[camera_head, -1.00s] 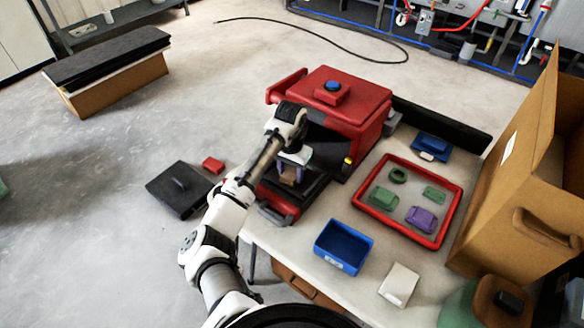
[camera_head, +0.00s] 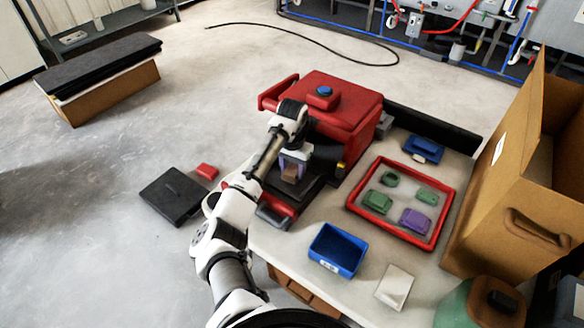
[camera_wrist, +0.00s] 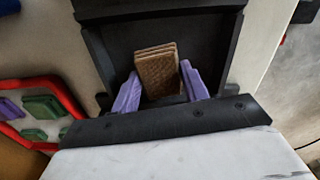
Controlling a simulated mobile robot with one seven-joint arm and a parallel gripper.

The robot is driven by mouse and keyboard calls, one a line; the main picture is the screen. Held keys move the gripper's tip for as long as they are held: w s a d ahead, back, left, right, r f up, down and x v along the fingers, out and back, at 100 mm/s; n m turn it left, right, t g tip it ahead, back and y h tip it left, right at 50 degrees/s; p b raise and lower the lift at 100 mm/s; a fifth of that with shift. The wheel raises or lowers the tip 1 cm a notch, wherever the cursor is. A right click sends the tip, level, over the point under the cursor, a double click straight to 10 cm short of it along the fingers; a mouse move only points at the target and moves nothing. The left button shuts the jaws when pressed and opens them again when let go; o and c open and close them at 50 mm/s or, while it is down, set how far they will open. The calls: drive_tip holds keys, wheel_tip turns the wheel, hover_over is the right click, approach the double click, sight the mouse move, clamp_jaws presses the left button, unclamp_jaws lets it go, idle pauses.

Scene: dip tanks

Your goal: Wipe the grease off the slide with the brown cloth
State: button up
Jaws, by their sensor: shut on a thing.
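The brown cloth (camera_wrist: 157,72) is a folded, textured pad between the two purple fingers of my gripper (camera_wrist: 160,92). My gripper is shut on it. In the head view my gripper (camera_head: 293,167) is at the open front of the red machine, with the cloth (camera_head: 290,174) below the fingers. The slide (camera_wrist: 209,48) appears to be the dark recessed surface between black rails beneath the cloth. I cannot tell whether the cloth touches it. No grease can be made out; part of the surface is hidden by the cloth and fingers.
The red machine (camera_head: 345,105) rises behind my gripper. To its right, a red-rimmed tray (camera_head: 394,238) holds green and purple pieces. A blue bin (camera_head: 337,250) and white card (camera_head: 395,287) lie nearer. A cardboard box (camera_head: 500,240) stands right. Clear tabletop lies between bin and tray.

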wheel_tip(320, 180, up, 3)
drive_tip(key=shift+r+p, duration=0.15)
drive_tip(key=shift+p, duration=0.95)
drive_tip(key=shift+r+b, duration=0.35)
drive_tip(key=shift+r, duration=0.85)
drive_tip(key=shift+r, duration=1.5)
